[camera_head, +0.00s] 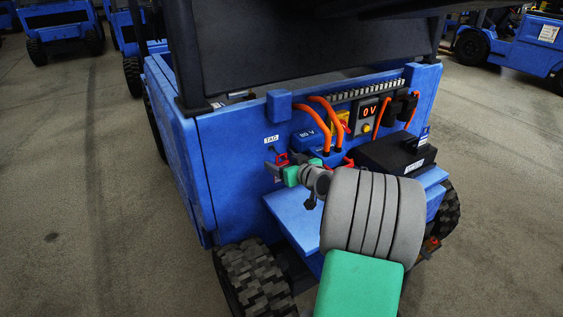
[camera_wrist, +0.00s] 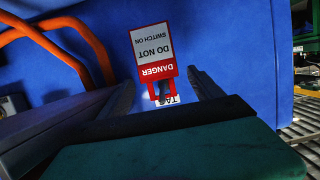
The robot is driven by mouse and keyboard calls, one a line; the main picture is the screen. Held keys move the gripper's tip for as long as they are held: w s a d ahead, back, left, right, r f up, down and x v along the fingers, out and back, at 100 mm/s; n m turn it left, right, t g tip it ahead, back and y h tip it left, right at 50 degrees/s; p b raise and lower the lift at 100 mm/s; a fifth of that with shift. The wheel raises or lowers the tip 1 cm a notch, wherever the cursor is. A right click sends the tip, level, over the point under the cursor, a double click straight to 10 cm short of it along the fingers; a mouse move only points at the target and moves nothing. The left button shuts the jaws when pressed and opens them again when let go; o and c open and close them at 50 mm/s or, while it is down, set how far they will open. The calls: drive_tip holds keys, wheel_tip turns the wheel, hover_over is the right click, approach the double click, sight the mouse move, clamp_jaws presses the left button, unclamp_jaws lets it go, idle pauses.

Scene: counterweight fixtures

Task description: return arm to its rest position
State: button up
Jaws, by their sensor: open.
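My gripper (camera_head: 281,167) is at the blue front panel of the vehicle, just below the white TAG label (camera_head: 271,139). In the wrist view my gripper's two dark fingers (camera_wrist: 162,80) stand apart. A red and white danger tag (camera_wrist: 152,50), reading DANGER DO NOT SWITCH ON, shows upside down between and beyond them. Its red legs straddle a dark peg beside the TAG label (camera_wrist: 167,100). The fingers appear clear of the tag. In the head view the tag is mostly hidden by my gripper. My grey and green arm crosses the lower middle of the head view.
A blue ledge (camera_head: 298,222) lies under my arm, with a black box (camera_head: 392,152) on its right. Orange cables (camera_head: 326,119), a blue 80 V connector (camera_head: 307,136) and a 0 V display (camera_head: 368,111) are close by. Open floor (camera_head: 90,200) lies to the left.

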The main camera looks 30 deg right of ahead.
drive_tip(key=v, duration=0.7)
drive_tip(key=s+a+r+n+g+y+p, duration=0.1)
drive_tip(key=a+r+g+p, duration=0.2)
drive_tip(key=a+r+p, duration=0.5)
drive_tip(key=s+a+r+n+g+y+p, duration=0.15)
drive_tip(key=a+g+p, duration=0.25)
drive_tip(key=a+p, duration=0.55)
drive_tip(key=s+a+r+m+g+h+p, duration=0.1)
drive_tip(key=s+a+r+g+p, duration=0.1)
drive_tip(key=s+a, duration=0.3)
drive_tip(key=s+a+r+m+g+p, duration=0.1)
drive_tip(key=s+a+r+g+p, duration=0.1)
drive_tip(key=s+a+r, duration=0.3)
drive_tip(key=s+p, duration=0.1)
drive_tip(key=s, duration=0.3)
drive_tip(key=shift+s+a+h, duration=0.3)
drive_tip(key=shift+s+h, duration=0.05)
